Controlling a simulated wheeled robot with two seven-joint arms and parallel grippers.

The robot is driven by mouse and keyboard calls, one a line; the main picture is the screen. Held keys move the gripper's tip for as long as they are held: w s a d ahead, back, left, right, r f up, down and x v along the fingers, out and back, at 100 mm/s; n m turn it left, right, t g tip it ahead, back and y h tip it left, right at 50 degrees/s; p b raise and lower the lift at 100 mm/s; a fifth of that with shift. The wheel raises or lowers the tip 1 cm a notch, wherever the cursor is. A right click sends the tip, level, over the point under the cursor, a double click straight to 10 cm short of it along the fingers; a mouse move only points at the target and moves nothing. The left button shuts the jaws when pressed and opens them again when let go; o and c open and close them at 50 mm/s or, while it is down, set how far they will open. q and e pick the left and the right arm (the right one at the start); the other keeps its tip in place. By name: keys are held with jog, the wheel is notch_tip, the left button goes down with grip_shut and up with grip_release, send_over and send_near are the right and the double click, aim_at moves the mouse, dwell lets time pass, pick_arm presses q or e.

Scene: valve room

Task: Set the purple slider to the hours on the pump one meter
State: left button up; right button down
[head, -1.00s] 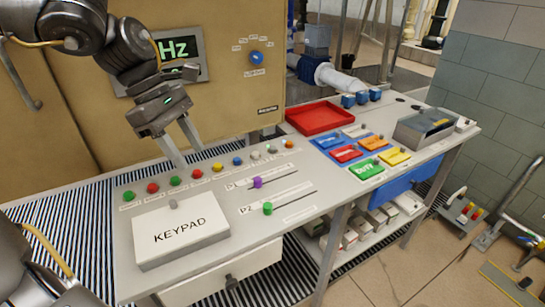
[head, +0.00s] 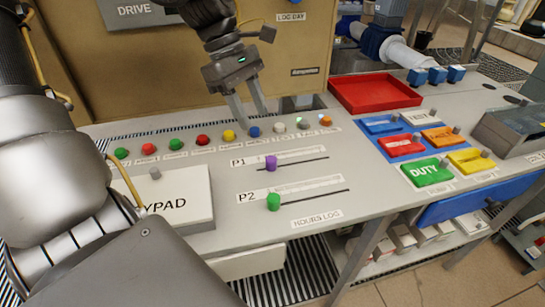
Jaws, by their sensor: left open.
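The purple slider (head: 271,162) stands on the P1 track, near the left end of its slot. The green slider (head: 273,202) stands on the P2 track below it, also toward the left end. My left gripper (head: 255,122) is open and empty, pointing down above the row of buttons, behind and slightly left of the purple slider and apart from it. My right gripper is not in view. The pump one meter is not visible. An hours log label (head: 317,217) lies on the desk near the P2 track.
Several coloured buttons line the desk behind the sliders, including a blue button (head: 254,131). The keypad (head: 166,201) is at left. A red tray (head: 374,93) and coloured plates such as the green duty plate (head: 427,172) are at right.

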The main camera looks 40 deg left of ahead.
aim_at(270, 158)
pick_arm(q)
jog(key=x, duration=1.1)
jog(key=shift+a, duration=0.1)
grip_shut()
